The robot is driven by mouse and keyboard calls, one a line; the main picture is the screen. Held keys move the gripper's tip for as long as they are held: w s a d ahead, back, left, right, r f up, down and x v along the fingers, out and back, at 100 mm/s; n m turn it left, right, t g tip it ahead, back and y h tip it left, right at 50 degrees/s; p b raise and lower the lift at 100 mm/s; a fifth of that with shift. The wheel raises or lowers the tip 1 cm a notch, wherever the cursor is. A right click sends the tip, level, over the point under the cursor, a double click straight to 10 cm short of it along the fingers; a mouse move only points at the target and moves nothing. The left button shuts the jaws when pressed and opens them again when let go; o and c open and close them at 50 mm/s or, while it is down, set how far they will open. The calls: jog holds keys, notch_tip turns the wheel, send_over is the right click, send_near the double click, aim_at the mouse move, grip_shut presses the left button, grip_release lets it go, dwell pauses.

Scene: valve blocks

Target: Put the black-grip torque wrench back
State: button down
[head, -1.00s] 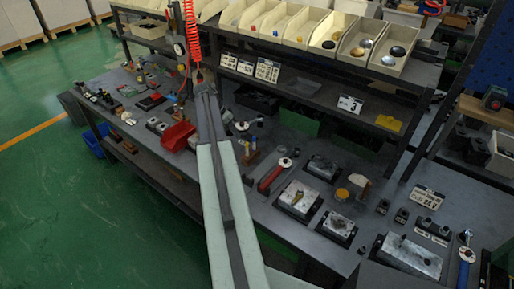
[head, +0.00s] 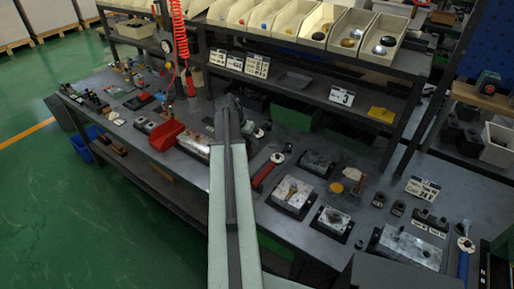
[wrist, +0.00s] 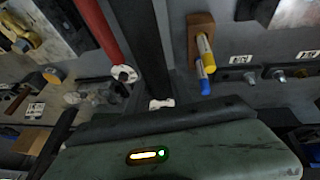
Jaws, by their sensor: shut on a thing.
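My gripper (head: 236,103) is above the middle of the workbench, seen from behind with its fingertips largely hidden. It is shut on what looks like the black-grip torque wrench. In the wrist view a long black bar (wrist: 146,45) with a small white end piece runs down the picture towards my gripper. The jaws' contact with it is not clear. A red-grip torque wrench (head: 266,171) with a round white head lies on the bench just right of my arm. It also shows in the wrist view (wrist: 97,28), left of the black bar.
A wooden block (wrist: 200,38) holds yellow and blue pieces beside the black bar. Metal valve blocks (head: 291,194) stand right of my arm, a red bin (head: 167,135) left. A blue-grip wrench (head: 464,262) lies far right. Shelves with bins (head: 310,25) stand behind.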

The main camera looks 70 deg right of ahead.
jog(key=shift+s+d+f, duration=0.2)
jog(key=shift+s+f, duration=0.05)
jog(key=shift+s, duration=0.3)
jog(key=shift+s+d+f, duration=0.15)
jog(key=shift+s+f, duration=0.05)
jog(key=shift+s, duration=0.3)
notch_tip(320, 180, down, 5)
jog(key=b, duration=0.5)
jog(key=shift+f+b, duration=0.15)
jog(key=shift+b, duration=0.15)
jog(key=shift+f+b, duration=1.85)
jog(key=c, duration=1)
grip_release()
jog(key=shift+a, duration=0.1)
jog(key=shift+c, duration=0.2)
